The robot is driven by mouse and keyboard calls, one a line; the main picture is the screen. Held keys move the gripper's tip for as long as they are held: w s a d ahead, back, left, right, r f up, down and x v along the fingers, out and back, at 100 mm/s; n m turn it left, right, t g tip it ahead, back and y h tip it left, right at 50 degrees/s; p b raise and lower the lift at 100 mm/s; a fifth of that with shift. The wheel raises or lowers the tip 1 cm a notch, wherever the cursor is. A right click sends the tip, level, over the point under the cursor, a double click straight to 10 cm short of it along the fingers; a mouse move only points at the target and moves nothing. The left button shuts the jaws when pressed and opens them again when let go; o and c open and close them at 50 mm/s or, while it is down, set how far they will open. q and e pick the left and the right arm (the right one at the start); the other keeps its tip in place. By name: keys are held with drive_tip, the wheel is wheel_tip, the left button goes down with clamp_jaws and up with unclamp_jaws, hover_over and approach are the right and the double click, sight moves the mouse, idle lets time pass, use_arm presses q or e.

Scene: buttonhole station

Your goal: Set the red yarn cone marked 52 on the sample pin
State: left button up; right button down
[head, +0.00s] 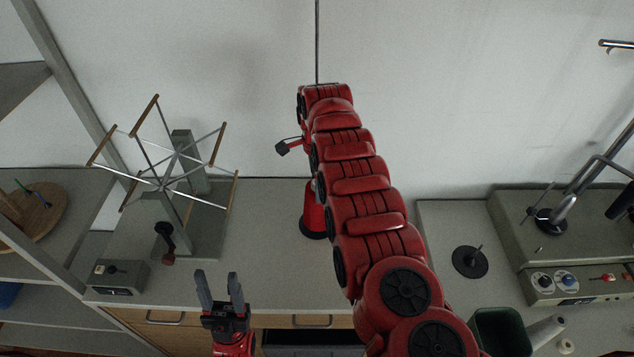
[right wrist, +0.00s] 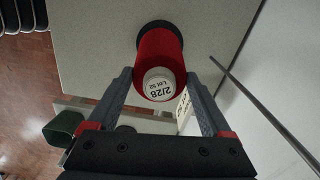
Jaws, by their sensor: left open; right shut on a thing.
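A red yarn cone (head: 314,222) stands upright on a black round base on the grey counter, partly hidden by my right arm in the head view. In the right wrist view the cone (right wrist: 160,60) shows its white top, with "2/28" and a smaller lot line that is hard to read. My right gripper (right wrist: 160,80) is shut on the cone, a finger on each side. It is mostly hidden in the head view. A black disc with a short upright pin (head: 470,261) is bare, right of the arm. My left gripper (head: 220,290) is open and empty near the counter's front edge.
A yarn winder (head: 165,185) with spokes stands on the left of the counter, a grey control box (head: 118,277) before it. A grey machine (head: 570,250) with knobs stands at right, a green bin (head: 500,330) below. A thin upright rod (head: 317,40) rises behind.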

drive_tip(key=shift+f+b, duration=0.4)
drive_tip(key=shift+f, duration=0.05)
unclamp_jaws()
drive_tip(key=shift+r, duration=0.1)
drive_tip(key=shift+r, duration=0.3)
wheel_tip(320, 180, up, 5)
drive_tip(key=b, duration=0.3)
drive_tip(key=shift+w+d+r, duration=0.1)
drive_tip(key=shift+r, duration=0.1)
wheel_tip(320, 180, up, 3)
drive_tip(key=shift+f+p, duration=0.1)
drive_tip(key=shift+p, duration=0.55)
wheel_tip(320, 180, up, 8)
drive_tip(key=p, duration=0.8)
drive_tip(key=shift+r, duration=0.25)
